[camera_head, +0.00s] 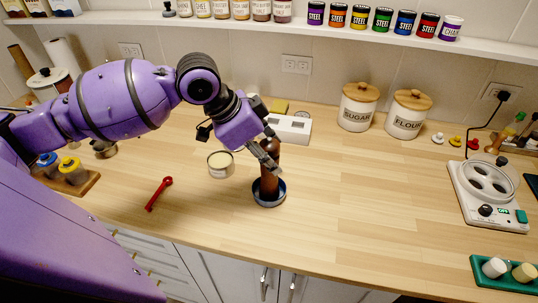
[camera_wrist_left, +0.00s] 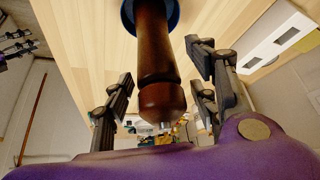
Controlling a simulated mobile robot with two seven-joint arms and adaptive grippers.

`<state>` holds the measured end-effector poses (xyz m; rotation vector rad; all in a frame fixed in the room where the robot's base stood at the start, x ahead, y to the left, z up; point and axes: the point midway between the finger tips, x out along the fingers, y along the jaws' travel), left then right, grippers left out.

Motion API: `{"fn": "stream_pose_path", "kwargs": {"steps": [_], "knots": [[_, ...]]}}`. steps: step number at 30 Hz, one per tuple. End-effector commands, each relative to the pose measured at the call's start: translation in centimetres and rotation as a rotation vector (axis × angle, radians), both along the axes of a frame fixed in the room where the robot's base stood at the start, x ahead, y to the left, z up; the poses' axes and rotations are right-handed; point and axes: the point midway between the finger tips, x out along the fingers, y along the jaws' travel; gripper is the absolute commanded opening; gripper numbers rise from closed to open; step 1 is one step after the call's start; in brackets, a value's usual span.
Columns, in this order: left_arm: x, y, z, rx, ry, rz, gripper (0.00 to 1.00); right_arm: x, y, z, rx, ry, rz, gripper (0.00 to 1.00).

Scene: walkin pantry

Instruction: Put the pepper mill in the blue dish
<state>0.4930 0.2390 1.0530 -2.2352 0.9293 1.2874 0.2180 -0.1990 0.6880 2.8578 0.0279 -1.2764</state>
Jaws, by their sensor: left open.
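The dark brown pepper mill (camera_head: 269,184) stands upright, its base inside the small round blue dish (camera_head: 280,200) on the wooden counter. In the left wrist view, the mill (camera_wrist_left: 155,50) runs from the blue dish (camera_wrist_left: 175,18) at the top edge to its rounded knob near the middle. My left gripper (camera_head: 265,153) is at the upper part of the mill. Its two fingers (camera_wrist_left: 158,88) are spread on either side of the mill, with visible gaps, so it is open. The fingers partly hide the mill's top in the head view.
An open tin (camera_head: 221,165) stands left of the dish, with a red wrench (camera_head: 158,193) farther left. A white box-like device (camera_head: 290,128) is behind the mill. Sugar (camera_head: 357,108) and flour (camera_head: 406,115) canisters stand at the back. The counter right of the dish is clear.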

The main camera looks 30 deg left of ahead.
Motion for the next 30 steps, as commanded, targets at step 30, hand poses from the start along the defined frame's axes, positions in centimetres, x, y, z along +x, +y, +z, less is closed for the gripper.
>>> {"fn": "stream_pose_path", "kwargs": {"steps": [30], "knots": [[-4.0, 3.9, 9.9, 0.0, 0.0, -0.001, 0.53, 0.8, 0.3, 2.3, 0.005, -0.017, 0.016, 0.4]]}}
